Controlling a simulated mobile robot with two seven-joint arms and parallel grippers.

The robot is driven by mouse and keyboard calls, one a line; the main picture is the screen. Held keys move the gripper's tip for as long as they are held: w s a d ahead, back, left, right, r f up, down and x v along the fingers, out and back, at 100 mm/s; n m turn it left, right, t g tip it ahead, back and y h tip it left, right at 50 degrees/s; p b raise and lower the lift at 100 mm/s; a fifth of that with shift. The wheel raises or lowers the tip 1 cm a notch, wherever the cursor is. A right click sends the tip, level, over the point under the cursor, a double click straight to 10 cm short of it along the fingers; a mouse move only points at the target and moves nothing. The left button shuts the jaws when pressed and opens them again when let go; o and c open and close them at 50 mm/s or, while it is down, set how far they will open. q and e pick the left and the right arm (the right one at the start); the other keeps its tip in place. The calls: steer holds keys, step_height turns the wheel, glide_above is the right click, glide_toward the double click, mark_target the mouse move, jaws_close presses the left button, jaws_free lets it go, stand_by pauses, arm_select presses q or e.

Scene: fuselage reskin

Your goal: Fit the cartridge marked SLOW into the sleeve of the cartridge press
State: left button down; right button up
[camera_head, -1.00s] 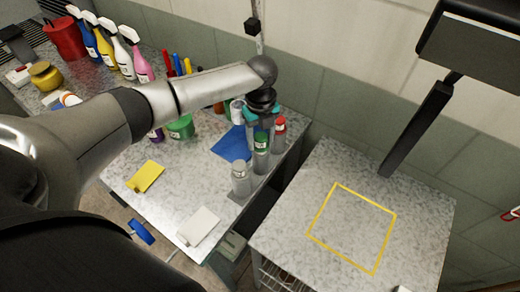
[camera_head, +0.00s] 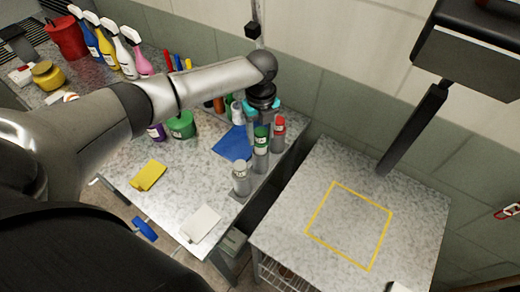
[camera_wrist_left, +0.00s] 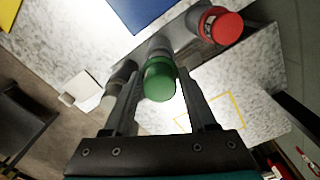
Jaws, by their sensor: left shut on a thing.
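Three grey cylindrical cartridges stand in a row at the right edge of the left bench. One has a pale cap (camera_head: 240,168), one a green cap (camera_head: 262,132), one a red cap (camera_head: 279,122). Their marks are too small to read, so I cannot tell which says SLOW. My left gripper (camera_head: 263,112) is over the green-capped one, shut on it. In the left wrist view the green cap (camera_wrist_left: 160,84) lies between the fingers, with the red cap (camera_wrist_left: 221,27) to the right and apart. I cannot identify the press or its sleeve. My right gripper is not in view.
A blue sheet (camera_head: 232,145), yellow cloth (camera_head: 148,176) and white pad (camera_head: 201,223) lie on the left bench. Spray bottles (camera_head: 103,45) stand at the back. The right table (camera_head: 290,215) has a yellow outlined square and is mostly clear, with a gap between it and the bench.

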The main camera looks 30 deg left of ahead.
arm_select(q)
steer(key=shift+r+p, duration=0.5)
steer(key=shift+r, duration=0.05)
steer(key=shift+r+p, duration=0.8)
steer(key=shift+r, duration=3.2)
